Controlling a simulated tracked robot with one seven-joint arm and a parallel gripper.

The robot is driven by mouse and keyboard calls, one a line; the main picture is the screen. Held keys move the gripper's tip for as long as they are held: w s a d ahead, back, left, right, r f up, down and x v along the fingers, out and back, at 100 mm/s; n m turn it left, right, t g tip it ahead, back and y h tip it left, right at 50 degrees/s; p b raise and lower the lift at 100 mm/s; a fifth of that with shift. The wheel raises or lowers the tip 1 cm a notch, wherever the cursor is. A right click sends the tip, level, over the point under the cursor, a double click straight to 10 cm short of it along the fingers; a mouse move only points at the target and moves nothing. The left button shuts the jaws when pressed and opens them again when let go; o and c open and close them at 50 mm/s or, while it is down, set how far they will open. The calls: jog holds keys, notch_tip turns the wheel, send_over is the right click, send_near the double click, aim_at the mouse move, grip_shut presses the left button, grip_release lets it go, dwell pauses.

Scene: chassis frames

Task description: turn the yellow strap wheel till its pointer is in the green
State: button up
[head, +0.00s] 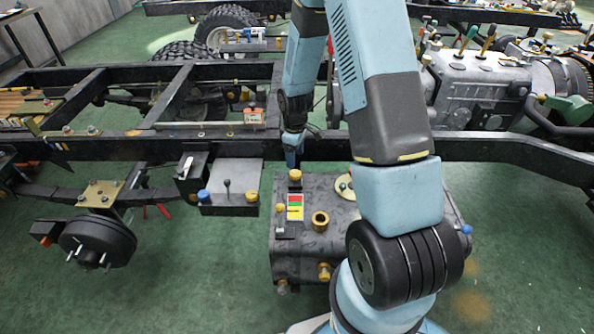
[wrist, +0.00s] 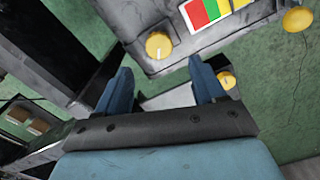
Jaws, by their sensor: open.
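A yellow round wheel (head: 295,175) sits on the top rear edge of the dark grey tank (head: 340,240). In the wrist view the yellow wheel (wrist: 158,45) shows near the tank's corner with a small mark on its face; I cannot tell where its pointer stands. A card with red, green and yellow fields (head: 295,207) lies on the tank in front of it, and shows in the wrist view (wrist: 208,12). My gripper (head: 291,158) is above and just behind the wheel, pointing down. In the wrist view its blue fingers (wrist: 161,75) are apart and empty, with the wheel beyond them.
A black chassis rail (head: 200,145) runs behind the tank. A grey box (head: 230,185) with a small lever and coloured knobs stands at left. An engine block (head: 480,90) is at the right rear. Green floor lies open in front.

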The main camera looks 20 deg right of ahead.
aim_at(294, 173)
jog(key=shift+f, duration=3.85)
jog(key=shift+c, duration=0.4)
jog(key=c, duration=0.9)
jog(key=shift+d, duration=0.4)
jog(key=shift+c, duration=0.4)
jog(key=shift+a, duration=0.35)
jog(key=shift+a+m, duration=0.1)
jog(key=shift+m, duration=0.3)
jog(key=m, duration=0.5)
jog(key=shift+w+a+m, duration=0.1)
jog(key=shift+w+m, duration=0.05)
jog(key=shift+m, duration=0.25)
